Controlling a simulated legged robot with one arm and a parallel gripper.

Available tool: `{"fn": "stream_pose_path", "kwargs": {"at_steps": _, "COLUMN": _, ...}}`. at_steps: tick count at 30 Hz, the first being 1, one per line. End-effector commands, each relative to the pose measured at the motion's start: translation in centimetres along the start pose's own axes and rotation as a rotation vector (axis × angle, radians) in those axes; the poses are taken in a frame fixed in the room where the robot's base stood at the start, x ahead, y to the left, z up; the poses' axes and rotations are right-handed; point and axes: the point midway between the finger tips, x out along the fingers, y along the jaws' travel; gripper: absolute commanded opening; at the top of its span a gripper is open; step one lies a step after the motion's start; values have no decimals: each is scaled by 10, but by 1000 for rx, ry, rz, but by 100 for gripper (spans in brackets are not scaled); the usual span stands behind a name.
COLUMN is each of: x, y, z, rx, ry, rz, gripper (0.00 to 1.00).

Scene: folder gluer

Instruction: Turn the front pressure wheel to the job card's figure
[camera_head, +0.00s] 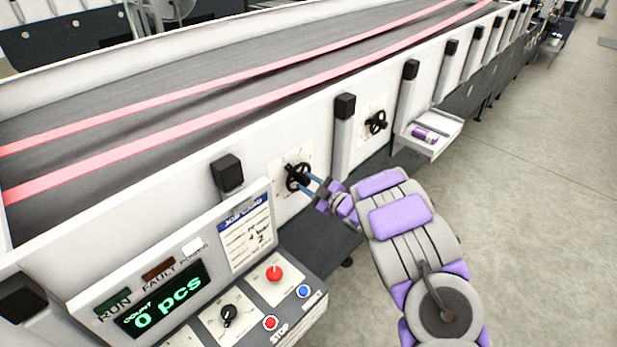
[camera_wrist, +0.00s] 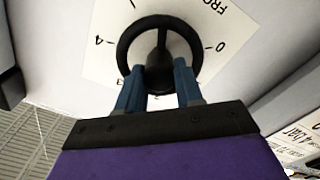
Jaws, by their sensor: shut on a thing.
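The front pressure wheel (camera_head: 298,177) is a black handwheel on a white dial plate on the machine's side. In the wrist view the wheel (camera_wrist: 160,48) fills the middle, with 4 on its left, 0 on its right and partly hidden figures below. I cannot tell which figure it points to. My gripper (camera_head: 314,186) is at the wheel; its blue fingers (camera_wrist: 159,82) are shut on the wheel's lower part. The job card (camera_head: 246,233) is on the control panel; its handwriting is small, and "4 bar" seems legible on it in the wrist view (camera_wrist: 300,132).
A second black wheel (camera_head: 376,122) is farther along the side. A small tray (camera_head: 436,137) with a purple item sticks out beyond it. The control panel (camera_head: 200,303) has a red knob, buttons and a display reading 0 pcs. The floor at right is clear.

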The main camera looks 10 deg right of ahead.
Motion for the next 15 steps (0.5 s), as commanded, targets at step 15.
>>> {"fn": "stream_pose_path", "kwargs": {"at_steps": 15, "x": -1, "y": -1, "z": 0, "rx": 496, "ry": -12, "rz": -2, "gripper": 5}}
